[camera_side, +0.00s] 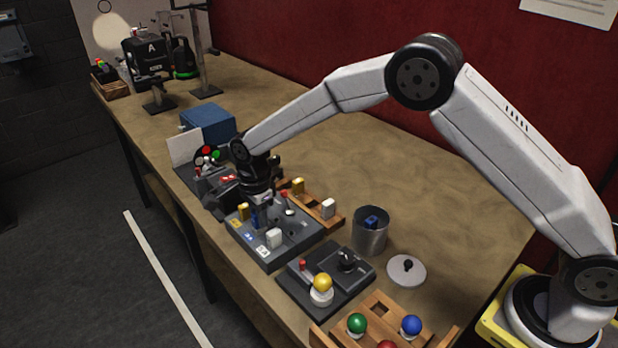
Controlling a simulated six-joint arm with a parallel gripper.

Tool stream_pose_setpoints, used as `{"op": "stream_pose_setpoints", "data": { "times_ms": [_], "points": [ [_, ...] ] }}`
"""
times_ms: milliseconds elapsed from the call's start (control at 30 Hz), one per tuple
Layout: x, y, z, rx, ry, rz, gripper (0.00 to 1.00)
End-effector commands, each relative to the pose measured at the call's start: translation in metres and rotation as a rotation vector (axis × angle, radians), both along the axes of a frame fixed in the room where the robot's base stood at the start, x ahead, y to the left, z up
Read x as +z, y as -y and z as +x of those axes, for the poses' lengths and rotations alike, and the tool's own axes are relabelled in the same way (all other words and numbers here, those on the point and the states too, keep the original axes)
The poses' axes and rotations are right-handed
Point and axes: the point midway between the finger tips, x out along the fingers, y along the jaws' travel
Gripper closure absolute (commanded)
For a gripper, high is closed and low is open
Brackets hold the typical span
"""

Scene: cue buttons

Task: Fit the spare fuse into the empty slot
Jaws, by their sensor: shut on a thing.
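The dark grey fuse panel (292,240) lies near the front edge of the table. A yellow fuse (243,211) stands at its back left and a white fuse (274,238) at its front. Coloured labels run along its left edge. My gripper (262,208) points down over the panel, between these two fuses, and is shut on a blue fuse (255,218). The blue fuse is at or just above the panel beside the blue label; I cannot tell whether it is seated. The fingers partly hide it and the slot.
A wooden rack (318,209) holding a yellow and a white fuse is behind the panel. A metal can (369,238) with a blue piece inside, a round lid (406,270) and a dark lever box (326,279) stand to the right. The table's back middle is clear.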

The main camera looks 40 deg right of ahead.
Motion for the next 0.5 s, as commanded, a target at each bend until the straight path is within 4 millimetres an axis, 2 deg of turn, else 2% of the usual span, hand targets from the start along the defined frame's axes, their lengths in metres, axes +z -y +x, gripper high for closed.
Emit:
{"op": "stream_pose_setpoints", "data": {
  "times_ms": [500],
  "points": [
    [-0.008, 0.0, 0.0001, 0.0, 0.001, 0.0, 1.0]
  ]
}}
